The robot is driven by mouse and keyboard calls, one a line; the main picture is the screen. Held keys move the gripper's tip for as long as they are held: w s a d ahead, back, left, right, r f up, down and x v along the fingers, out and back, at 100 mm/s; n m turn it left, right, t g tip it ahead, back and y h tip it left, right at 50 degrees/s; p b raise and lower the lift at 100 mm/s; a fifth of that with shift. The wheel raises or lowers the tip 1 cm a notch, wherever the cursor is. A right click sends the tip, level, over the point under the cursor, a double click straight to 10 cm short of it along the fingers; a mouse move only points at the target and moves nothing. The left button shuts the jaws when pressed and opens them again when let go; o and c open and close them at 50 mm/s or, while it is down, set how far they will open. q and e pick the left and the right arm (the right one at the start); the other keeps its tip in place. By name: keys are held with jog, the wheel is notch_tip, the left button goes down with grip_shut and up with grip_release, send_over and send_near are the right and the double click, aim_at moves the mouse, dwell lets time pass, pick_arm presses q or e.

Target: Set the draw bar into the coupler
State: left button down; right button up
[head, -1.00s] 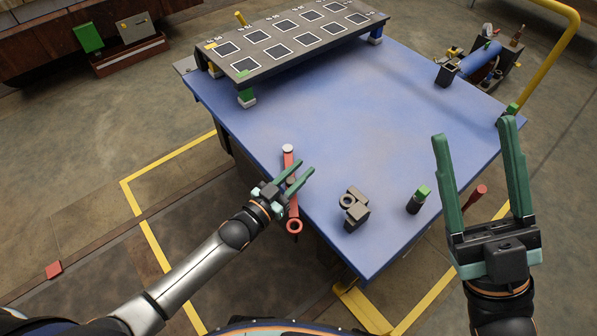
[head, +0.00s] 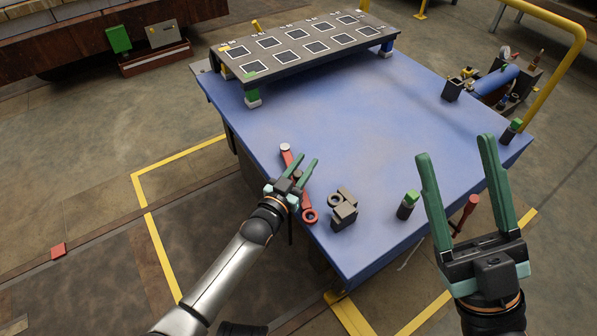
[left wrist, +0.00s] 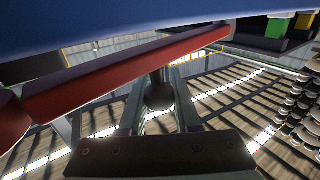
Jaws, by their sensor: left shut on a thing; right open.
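The red draw bar (head: 307,200) has a pale end at the back and a ring at its front end, near the left edge of the blue table. My left gripper (head: 299,170) is shut on it by a dark knob-like part, seen between the fingers in the left wrist view (left wrist: 160,95). The red bar (left wrist: 120,75) runs across that view. The coupler (head: 344,215), a dark grey block with a round eye, stands on the table just right of the bar's ring, with a small gap. My right gripper (head: 455,160) is open and empty at the right.
The blue table (head: 350,125) has a clear middle. A raised rack (head: 300,50) with square pads stands at its back. A dark cylinder with a green top (head: 408,204) stands right of the coupler. A yellow rail (head: 560,80) stands at far right.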

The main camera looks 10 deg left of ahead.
pick_arm(q)
jog(key=shift+d+y, duration=0.15)
jog(key=shift+y, duration=0.15)
pick_arm(e)
jog(key=shift+s+f+g+y, duration=0.2)
jog(key=shift+g+y, duration=0.1)
jog(key=shift+y, duration=0.1)
pick_arm(q)
jog(key=c, duration=0.6)
grip_release()
pick_arm(e)
jog(key=shift+r, duration=0.1)
pick_arm(q)
jog(key=shift+s+a+r, duration=0.1)
jog(key=shift+s+a, duration=0.15)
jog(key=shift+s, duration=0.25)
jog(key=p+v, duration=0.4)
jog(key=v, duration=0.7)
jog(key=shift+s+a+f, duration=0.1)
jog(key=shift+s+f, duration=0.1)
pick_arm(e)
jog(key=shift+n, duration=0.5)
jog(key=r, duration=0.4)
jog(key=shift+s+d+r, duration=0.1)
jog(key=shift+d+r, duration=0.1)
jog(key=shift+r, duration=0.1)
pick_arm(q)
jog(key=shift+c, duration=0.2)
